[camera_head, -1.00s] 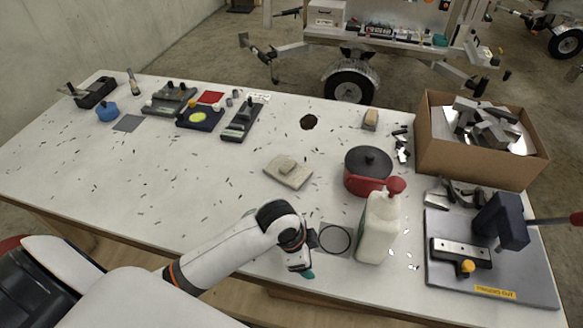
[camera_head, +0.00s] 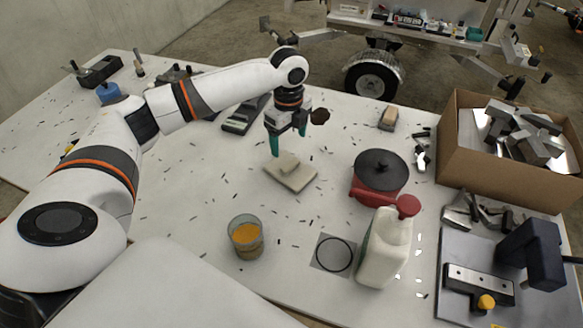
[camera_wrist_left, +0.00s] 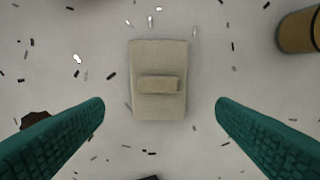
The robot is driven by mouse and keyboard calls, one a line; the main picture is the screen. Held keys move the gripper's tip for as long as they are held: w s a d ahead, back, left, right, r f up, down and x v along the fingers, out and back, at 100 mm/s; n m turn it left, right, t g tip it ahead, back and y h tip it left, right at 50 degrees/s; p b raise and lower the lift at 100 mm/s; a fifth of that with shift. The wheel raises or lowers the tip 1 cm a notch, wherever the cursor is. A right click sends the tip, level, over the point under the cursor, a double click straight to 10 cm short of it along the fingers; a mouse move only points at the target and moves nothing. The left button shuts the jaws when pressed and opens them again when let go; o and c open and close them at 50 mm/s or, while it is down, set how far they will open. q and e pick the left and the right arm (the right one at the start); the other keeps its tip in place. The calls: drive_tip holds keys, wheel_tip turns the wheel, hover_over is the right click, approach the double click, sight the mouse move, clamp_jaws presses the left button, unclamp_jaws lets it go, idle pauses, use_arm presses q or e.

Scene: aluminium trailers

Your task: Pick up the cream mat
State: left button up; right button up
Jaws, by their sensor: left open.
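The cream mat (camera_head: 297,179) lies flat on the white table, a small rectangular pad with a raised block on top. It also shows in the left wrist view (camera_wrist_left: 160,105), centred between the fingers and a little beyond them. My left gripper (camera_head: 288,141) is open and empty, with teal fingers pointing down just above and behind the mat. In the left wrist view its two fingers (camera_wrist_left: 160,112) are wide apart, one on each side of the mat, not touching it. My right gripper is not in view.
A glass of orange liquid (camera_head: 246,236) stands in front of the mat. A red pot with a dark lid (camera_head: 379,171) and a white bottle (camera_head: 385,248) stand to the right. A cardboard box (camera_head: 505,165) of metal parts is at the far right. Dark chips litter the table.

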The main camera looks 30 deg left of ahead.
sight(290, 164)
use_arm(q)
wheel_tip(290, 164, down, 4)
drive_tip(key=shift+r, duration=0.25)
drive_tip(key=shift+f+p, duration=0.5)
drive_tip(key=shift+f, duration=0.1)
wheel_tip(290, 164, down, 4)
drive_tip(key=shift+d+f+p, duration=0.1)
drive_tip(key=shift+p, duration=0.3)
drive_tip(key=c, duration=1.1)
